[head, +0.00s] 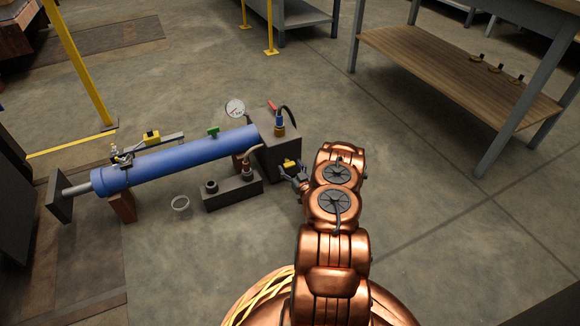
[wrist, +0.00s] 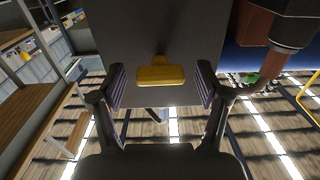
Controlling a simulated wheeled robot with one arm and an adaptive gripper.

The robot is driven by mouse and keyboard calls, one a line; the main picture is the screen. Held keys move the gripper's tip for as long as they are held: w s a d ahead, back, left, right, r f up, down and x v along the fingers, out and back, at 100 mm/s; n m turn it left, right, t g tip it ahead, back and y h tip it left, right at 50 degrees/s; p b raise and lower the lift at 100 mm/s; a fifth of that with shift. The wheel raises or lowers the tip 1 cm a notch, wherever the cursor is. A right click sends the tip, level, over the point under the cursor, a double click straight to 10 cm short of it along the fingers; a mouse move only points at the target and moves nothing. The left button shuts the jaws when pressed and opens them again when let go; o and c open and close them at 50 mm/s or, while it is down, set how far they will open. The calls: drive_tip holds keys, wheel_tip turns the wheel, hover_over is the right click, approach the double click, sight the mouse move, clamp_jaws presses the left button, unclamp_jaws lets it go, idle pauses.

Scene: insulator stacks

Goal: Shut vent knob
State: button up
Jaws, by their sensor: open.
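A yellow T-shaped knob (wrist: 160,76) sits on the flat face of a dark grey block (wrist: 165,30) in the wrist view. My gripper (wrist: 162,84) is open, with one finger on each side of the knob and a visible gap on both sides. In the head view, the yellow knob (head: 289,163) shows small at the front of the grey block (head: 285,150), beside my gripper (head: 296,177). My arm hides part of this area. No label shows that names it as the vent knob.
A blue cylinder (head: 185,160) runs left from the block, with a green knob (head: 213,132) on top. A round gauge (head: 235,108) stands behind it. A wooden-shelved bench (head: 450,75) stands right.

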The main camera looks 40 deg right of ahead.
drive_tip(key=v, duration=1.1)
drive_tip(key=shift+r, duration=0.1)
